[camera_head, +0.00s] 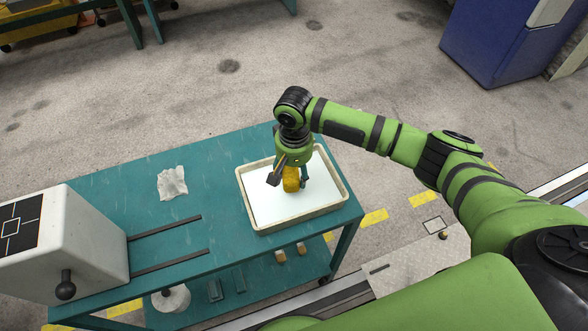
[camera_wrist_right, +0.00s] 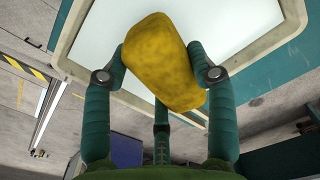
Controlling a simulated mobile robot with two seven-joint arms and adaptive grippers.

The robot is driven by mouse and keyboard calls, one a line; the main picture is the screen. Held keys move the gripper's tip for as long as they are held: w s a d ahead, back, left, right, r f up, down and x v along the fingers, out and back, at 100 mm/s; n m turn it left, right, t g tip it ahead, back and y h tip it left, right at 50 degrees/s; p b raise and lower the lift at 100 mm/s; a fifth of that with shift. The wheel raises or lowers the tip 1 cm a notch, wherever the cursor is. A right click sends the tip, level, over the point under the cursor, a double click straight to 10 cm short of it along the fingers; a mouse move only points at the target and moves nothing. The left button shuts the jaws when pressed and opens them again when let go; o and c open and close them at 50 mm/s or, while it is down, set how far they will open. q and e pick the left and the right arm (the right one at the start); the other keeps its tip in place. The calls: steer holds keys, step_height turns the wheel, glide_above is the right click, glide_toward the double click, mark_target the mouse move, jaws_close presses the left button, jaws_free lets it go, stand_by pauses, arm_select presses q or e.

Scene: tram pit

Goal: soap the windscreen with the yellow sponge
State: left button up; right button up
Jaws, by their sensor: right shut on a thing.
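The yellow sponge (camera_head: 291,181) is held between the fingers of my right gripper (camera_head: 288,178), over the shallow cream tray (camera_head: 322,212). In the right wrist view the sponge (camera_wrist_right: 165,58) sits tilted between the dark green fingers, with the tray's white inside behind it. I cannot tell whether the sponge touches the white surface. I cannot make out a windscreen in either view. My left gripper is not in view.
The tray stands at the right end of a green table (camera_head: 225,165). A crumpled white cloth (camera_head: 172,183) lies left of it, and a white box with a knob (camera_head: 62,243) stands at the table's left end. A blue cabinet (camera_head: 490,40) stands at the upper right.

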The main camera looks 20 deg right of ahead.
steer(key=shift+r, duration=0.1)
step_height(320, 180, up, 3)
steer(key=p, duration=0.3)
steer(key=shift+f, duration=0.2)
steer(key=shift+r+p, duration=0.35)
steer(key=shift+r, duration=0.75)
